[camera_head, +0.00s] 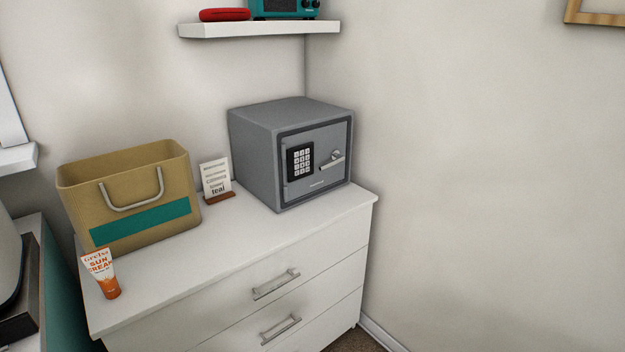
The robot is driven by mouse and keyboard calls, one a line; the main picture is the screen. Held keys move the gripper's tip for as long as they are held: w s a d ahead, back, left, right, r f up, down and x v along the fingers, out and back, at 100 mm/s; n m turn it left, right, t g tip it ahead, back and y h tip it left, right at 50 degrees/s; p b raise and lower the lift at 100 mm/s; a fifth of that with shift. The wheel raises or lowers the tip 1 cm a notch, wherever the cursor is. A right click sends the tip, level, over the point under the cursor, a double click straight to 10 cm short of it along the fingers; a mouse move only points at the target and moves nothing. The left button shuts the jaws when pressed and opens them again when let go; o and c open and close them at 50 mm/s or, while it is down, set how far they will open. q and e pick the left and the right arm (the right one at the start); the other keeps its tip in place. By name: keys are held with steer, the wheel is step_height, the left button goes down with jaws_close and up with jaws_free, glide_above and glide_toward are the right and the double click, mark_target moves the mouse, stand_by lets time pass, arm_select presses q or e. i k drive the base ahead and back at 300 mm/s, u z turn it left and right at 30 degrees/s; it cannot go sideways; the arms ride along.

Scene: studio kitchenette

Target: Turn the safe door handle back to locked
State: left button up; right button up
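A grey safe (258,150) stands on the right part of a white chest of drawers. Its door (318,183) appears shut and faces front right. A black keypad (300,160) is on the door's left half. A silver lever handle (332,161) is on the right half. The lever lies close to level, tilted a little, its long end pointing to the left and slightly down. Neither of my grippers is in the camera_head view.
The white chest of drawers (240,232) also holds a tan basket (85,205) with a teal band, a small sign (215,178) and an orange-and-white tube (103,275). A white shelf (260,29) hangs above the safe. The space before the safe door is clear.

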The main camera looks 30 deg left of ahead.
mark_target(340, 158)
steer(key=z, duration=0.15)
steer(key=k, duration=0.55)
steer(key=u, duration=1.15)
steer(key=i, duration=0.85)
steer(key=u, duration=0.1)
